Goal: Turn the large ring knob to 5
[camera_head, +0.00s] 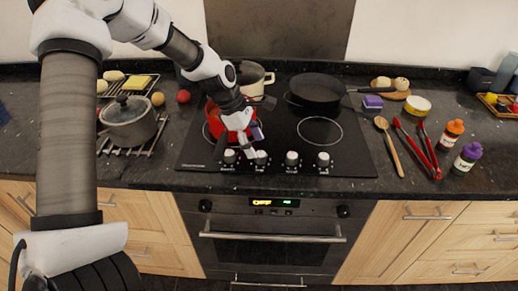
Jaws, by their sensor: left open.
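A row of several silver ring knobs runs along the front of the black cooktop (345,163): a leftmost knob (229,157), a second knob (262,158), a third knob (291,158) and a rightmost knob (323,159). Their dial marks are too small to read, and I cannot tell which one is the large ring's. My left gripper (252,150) is open and points down over the two left knobs, closest to the second one. I cannot tell whether it touches that knob. My right gripper is out of view.
A red pot (214,118) stands on the front left ring, close to my left gripper. A cream pot (258,80) and a black pan (317,88) are behind. The front right ring (320,131) is bare. Red tongs (420,150) and bottles lie or stand at right.

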